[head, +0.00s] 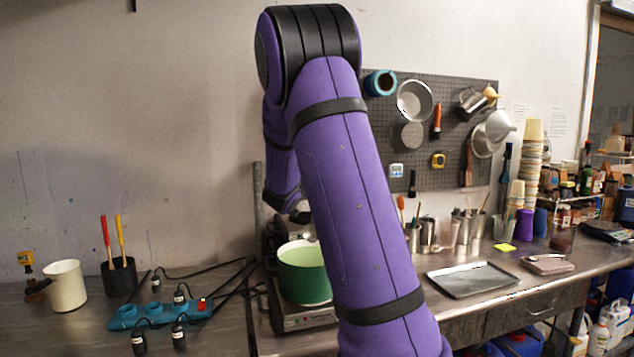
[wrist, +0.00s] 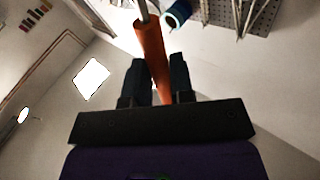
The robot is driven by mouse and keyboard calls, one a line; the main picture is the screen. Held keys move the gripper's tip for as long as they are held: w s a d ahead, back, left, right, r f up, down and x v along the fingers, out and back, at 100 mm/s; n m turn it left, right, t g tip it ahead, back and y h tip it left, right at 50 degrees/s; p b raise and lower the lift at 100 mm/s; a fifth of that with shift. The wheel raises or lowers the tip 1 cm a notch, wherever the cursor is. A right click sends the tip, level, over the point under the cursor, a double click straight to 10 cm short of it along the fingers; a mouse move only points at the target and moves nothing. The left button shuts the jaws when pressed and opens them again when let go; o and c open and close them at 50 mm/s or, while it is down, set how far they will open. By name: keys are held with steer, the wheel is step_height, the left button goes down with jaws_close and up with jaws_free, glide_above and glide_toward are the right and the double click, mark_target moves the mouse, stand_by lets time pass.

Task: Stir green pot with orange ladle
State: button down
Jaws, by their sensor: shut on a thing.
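The green pot (head: 304,276) stands on a hot plate at the back of the bench in the head view. Its rim and pale inside show; my arm covers its right side. My gripper (wrist: 158,64) is shut on an orange handle (wrist: 150,40), taken as the orange ladle's, which runs between the two dark fingers in the wrist view. The ladle's bowl is not clearly seen. In the head view my wrist is above the pot, mostly behind my arm, and I cannot tell whether the ladle reaches into the pot.
A white jug (head: 66,286), a black holder (head: 119,279) with red and yellow handles and a teal power strip (head: 160,313) stand left of the pot. A metal tray (head: 472,280) lies at right. A pegboard (head: 455,100) with tools hangs behind.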

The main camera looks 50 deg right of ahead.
step_height(320, 180, up, 9)
steer(key=shift+f, duration=0.15)
stand_by(0.4)
stand_by(0.5)
